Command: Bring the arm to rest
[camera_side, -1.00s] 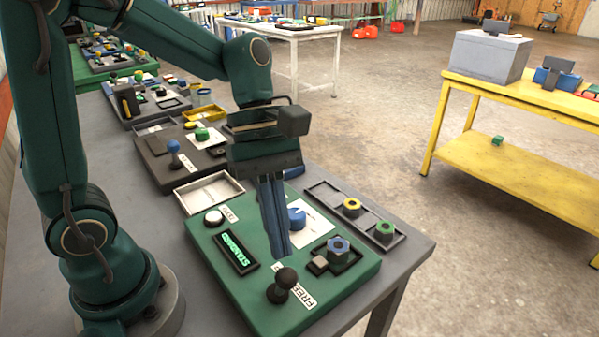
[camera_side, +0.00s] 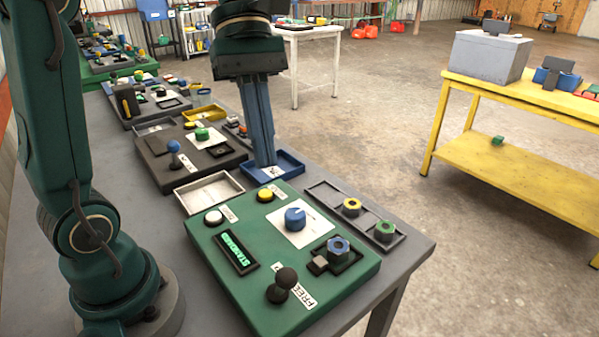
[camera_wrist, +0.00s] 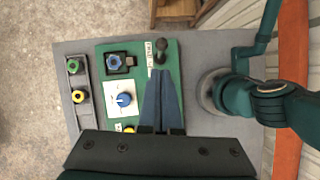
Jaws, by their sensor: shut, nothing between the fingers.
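My gripper (camera_side: 264,164) is shut and empty, its blue fingers pointing down. In the side view it hangs behind the green control panel (camera_side: 215,274), in front of or over a blue tray (camera_side: 290,162); its exact height is hard to tell. In the wrist view the shut fingers (camera_wrist: 160,76) cover part of the panel. The panel carries a blue knob (camera_side: 295,219), a black ball-topped lever (camera_side: 284,282), a white button (camera_side: 213,217), a yellow button (camera_side: 265,196) and a lit display (camera_side: 236,252) reading STANDARD. A blue hex part (camera_side: 338,246) sits in a black holder on the panel.
A dark tray (camera_side: 322,192) with a yellow and a green ring part lies right of the panel. An empty pale tray (camera_side: 209,192) lies behind it. A dark panel (camera_side: 168,178) stands farther back on the grey table (camera_side: 400,268). A yellow bench (camera_side: 510,160) stands apart at right.

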